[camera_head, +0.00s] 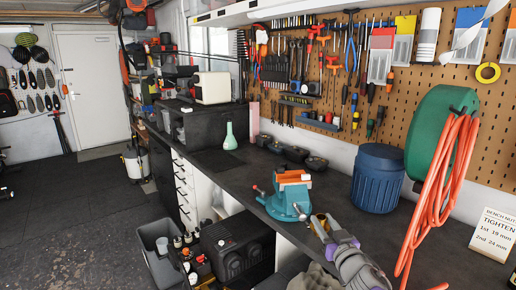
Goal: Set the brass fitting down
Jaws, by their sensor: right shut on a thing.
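My right gripper (326,228) reaches in from the lower right, over the front part of the dark bench top (340,185). It is shut on a small brass-coloured piece, the brass fitting (319,219), which is partly hidden by the fingers. Whether the fitting touches the bench cannot be told. A teal bench vise (287,205) with orange jaws stands just left of and behind the gripper. My left gripper is not in view.
A blue drum (378,178) stands behind the gripper, and a green reel (437,125) with orange hose (448,180) hangs at right. A sign (493,232) stands far right. Several dark bowls (296,153) line the wall. Bench top between vise and drum is clear.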

